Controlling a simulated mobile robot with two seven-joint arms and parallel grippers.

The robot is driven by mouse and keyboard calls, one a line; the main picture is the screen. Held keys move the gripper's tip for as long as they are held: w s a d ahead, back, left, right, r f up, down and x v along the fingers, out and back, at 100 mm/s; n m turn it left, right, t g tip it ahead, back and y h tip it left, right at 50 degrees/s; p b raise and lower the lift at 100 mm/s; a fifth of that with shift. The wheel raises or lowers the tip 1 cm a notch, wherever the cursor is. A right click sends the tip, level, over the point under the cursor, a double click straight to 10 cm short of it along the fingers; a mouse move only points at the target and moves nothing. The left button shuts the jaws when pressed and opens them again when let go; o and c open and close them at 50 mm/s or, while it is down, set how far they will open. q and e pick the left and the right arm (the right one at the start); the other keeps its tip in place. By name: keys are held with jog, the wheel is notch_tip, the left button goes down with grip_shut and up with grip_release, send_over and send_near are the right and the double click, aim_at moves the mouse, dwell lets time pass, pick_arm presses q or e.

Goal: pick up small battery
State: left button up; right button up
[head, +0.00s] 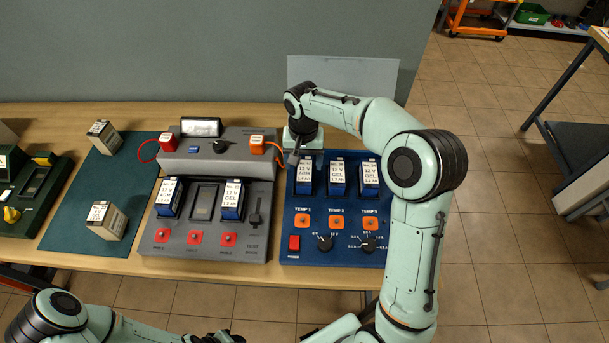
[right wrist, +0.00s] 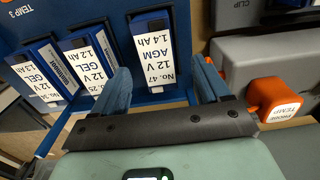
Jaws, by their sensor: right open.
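Small blue batteries with white labels stand in the blue charger (head: 291,258): a left one marked 12 V AGM (head: 304,175), a middle GEL one (head: 337,177) and a right GEL one (head: 370,174). My right gripper (head: 293,156) is at the upper left corner of the blue charger, beside the AGM battery. In the right wrist view my right gripper (right wrist: 163,82) is open, and the AGM battery (right wrist: 152,48) appears between its two blue fingers. I cannot tell whether they touch it. My left arm shows at the bottom edge, but its gripper cannot be made out.
A grey tester (head: 262,200) with two more blue batteries (head: 168,198) (head: 232,200) stands to the left. An orange probe clip (head: 257,146) with its cable is close to my right gripper. Two beige batteries (head: 104,137) (head: 106,220) stand on a green mat (head: 75,232).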

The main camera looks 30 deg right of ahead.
aim_at(304, 170)
jog(key=f, duration=0.5)
jog(key=shift+s+f, duration=0.1)
jog(key=shift+s, duration=0.1)
jog(key=shift+c, duration=0.3)
grip_shut()
